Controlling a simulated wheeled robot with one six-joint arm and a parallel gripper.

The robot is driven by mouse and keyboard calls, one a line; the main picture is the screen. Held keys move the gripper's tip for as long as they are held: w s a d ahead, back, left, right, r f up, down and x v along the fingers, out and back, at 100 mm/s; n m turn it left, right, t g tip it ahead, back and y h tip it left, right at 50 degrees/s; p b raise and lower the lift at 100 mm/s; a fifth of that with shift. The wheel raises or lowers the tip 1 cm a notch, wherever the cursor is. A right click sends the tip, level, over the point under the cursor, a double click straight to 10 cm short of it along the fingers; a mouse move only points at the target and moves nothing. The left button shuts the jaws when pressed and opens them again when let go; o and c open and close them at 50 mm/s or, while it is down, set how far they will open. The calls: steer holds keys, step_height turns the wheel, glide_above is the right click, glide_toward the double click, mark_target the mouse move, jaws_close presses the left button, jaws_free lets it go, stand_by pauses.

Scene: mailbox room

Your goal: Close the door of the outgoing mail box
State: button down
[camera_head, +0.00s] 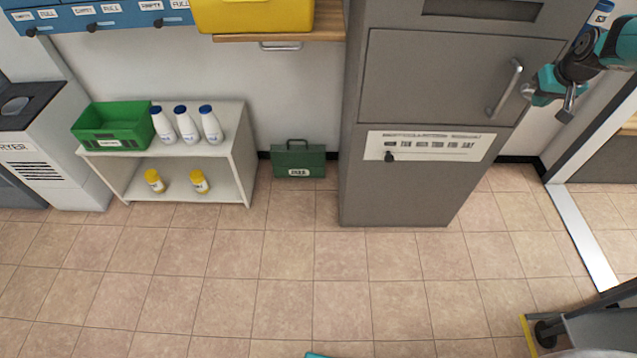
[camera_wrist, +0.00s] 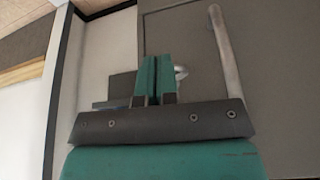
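The outgoing mail box appears to be the tall grey cabinet (camera_head: 400,190) in the middle of the head view. Its grey door (camera_head: 430,75) looks flush or nearly flush with the front; a small gap cannot be ruled out. The door's bar handle (camera_head: 505,88) is on its right side and also shows at the upper right of the wrist view (camera_wrist: 226,50). My gripper (camera_head: 530,92) is just right of the handle, apart from it. In the wrist view, its teal fingers (camera_wrist: 153,78) are together with nothing visible between them.
A label strip (camera_head: 430,146) with a dark knob is below the door. A white shelf (camera_head: 245,150) with a green crate (camera_head: 118,143) and bottles stands left. A green case (camera_head: 298,160) sits on the floor by the wall. The tiled floor in front is clear.

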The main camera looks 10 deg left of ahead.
steer(key=shift+w+a, duration=0.45)
steer(key=shift+a, duration=0.15)
